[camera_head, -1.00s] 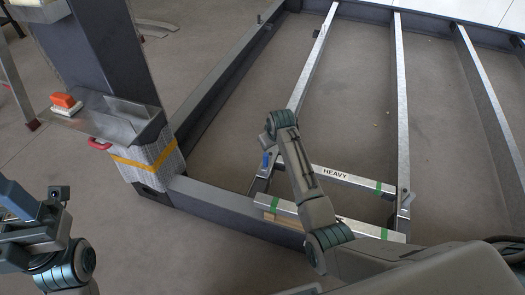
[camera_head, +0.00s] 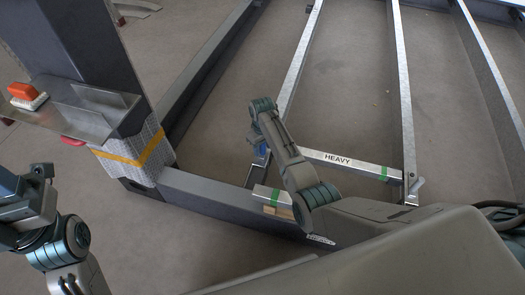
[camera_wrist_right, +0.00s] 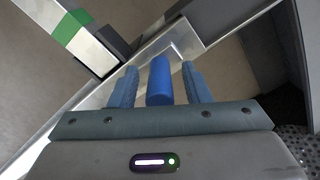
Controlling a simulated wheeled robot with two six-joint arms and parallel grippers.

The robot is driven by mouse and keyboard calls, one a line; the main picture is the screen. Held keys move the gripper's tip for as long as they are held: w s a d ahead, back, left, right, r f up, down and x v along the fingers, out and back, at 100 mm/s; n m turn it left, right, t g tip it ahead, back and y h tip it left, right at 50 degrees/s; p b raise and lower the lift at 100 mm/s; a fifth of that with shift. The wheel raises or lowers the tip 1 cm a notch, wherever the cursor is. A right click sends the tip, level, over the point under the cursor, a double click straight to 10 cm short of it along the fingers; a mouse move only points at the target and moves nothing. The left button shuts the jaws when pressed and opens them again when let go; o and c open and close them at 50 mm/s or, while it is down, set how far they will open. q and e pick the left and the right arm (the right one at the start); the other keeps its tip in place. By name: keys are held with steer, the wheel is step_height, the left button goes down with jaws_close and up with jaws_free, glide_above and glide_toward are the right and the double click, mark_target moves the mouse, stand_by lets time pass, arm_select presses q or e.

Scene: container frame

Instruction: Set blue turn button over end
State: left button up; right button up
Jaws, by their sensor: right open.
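The blue turn button (camera_wrist_right: 159,80) is an upright blue cylinder-like piece at the corner of a metal frame in the right wrist view. My right gripper (camera_wrist_right: 160,86) is open, with one blue finger on each side of the button and a gap on both sides. A small blue patch (camera_head: 262,150) shows beside my right arm in the head view, where the gripper is mostly hidden by the arm. My left gripper (camera_head: 22,200) is at the left edge of the head view, partly cut off; its jaws cannot be made out.
A metal bar labelled HEAVY (camera_head: 338,158) with green tape spans two rails. Another green-taped bar (camera_head: 267,194) lies nearer, partly behind my arm. A dark post with a metal tray (camera_head: 85,105) and an orange-and-white object (camera_head: 26,95) stands at left. Open floor lies between the rails.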

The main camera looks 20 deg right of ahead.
steer(key=shift+f, duration=0.4)
steer(key=shift+c, duration=0.4)
jaws_close()
